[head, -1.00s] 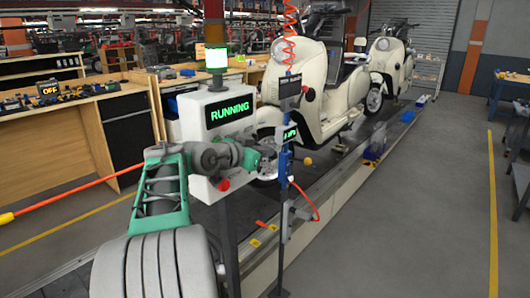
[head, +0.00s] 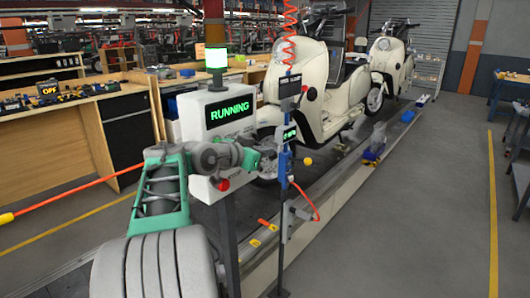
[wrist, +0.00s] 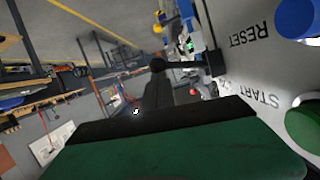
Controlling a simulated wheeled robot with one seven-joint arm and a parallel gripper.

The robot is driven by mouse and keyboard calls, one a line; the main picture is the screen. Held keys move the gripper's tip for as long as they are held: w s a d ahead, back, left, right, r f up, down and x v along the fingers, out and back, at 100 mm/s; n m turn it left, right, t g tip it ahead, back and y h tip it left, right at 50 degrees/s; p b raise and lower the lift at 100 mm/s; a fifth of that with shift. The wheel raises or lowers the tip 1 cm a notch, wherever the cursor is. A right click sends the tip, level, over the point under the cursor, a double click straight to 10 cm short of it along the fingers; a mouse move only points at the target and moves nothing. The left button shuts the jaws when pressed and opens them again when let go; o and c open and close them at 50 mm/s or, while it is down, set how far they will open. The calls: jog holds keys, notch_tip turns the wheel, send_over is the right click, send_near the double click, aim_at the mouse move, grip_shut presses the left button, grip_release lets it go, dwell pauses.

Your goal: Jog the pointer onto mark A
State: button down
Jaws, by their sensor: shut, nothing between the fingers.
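My gripper (head: 268,158) is shut and empty, in front of the grey control box (head: 226,112), whose screen reads RUNNING in green. In the wrist view my gripper's dark fingers (wrist: 165,75) extend away beside a pale panel with a blue button (wrist: 297,18) marked RESET and a green button (wrist: 304,124) marked START. The fingers look apart from both buttons. A red button (head: 222,184) shows low on the box. Yellow and red marks (head: 262,232) lie along the conveyor edge (head: 330,196). I cannot tell which is the pointer or mark A.
A cream scooter (head: 300,88) stands on the conveyor, with another (head: 383,60) behind. A blue post (head: 284,165) with a hanging red coiled hose (head: 290,35) stands right of my arm. A wooden bench (head: 55,125) is at left. The floor (head: 420,220) at right is clear.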

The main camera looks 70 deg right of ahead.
jog(key=b+v, duration=0.1)
jog(key=v, duration=0.9)
jog(key=shift+w, duration=0.1)
dwell(0.3)
